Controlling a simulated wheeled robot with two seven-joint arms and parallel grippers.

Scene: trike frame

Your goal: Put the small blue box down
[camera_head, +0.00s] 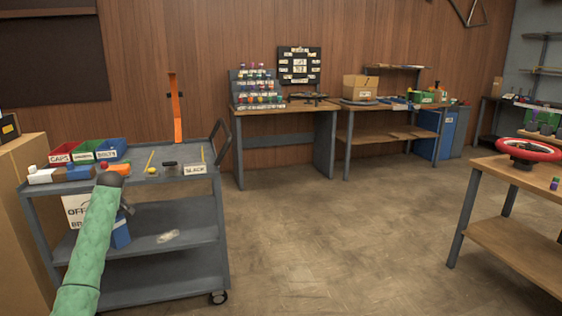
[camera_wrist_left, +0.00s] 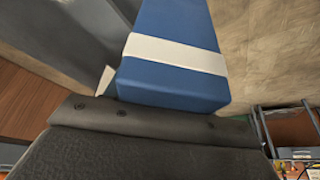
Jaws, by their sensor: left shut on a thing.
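The small blue box (camera_wrist_left: 172,80) has a white band around it and fills the upper middle of the left wrist view. My left gripper (camera_wrist_left: 150,122) is shut on it; the dark gripper body hides the box's near end. In the head view the blue box (camera_head: 121,233) shows partly behind my green left arm, in front of the grey cart and below its top. My left gripper (camera_head: 126,208) is mostly hidden there by the arm. My right gripper is in neither view.
The grey cart (camera_head: 191,238) has a top and lower shelves. Its top holds red, green and blue bins (camera_head: 111,149) and small parts. A clear packet (camera_head: 168,237) lies on the middle shelf. Open floor (camera_head: 330,230) lies right of the cart; a table (camera_head: 512,181) stands at far right.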

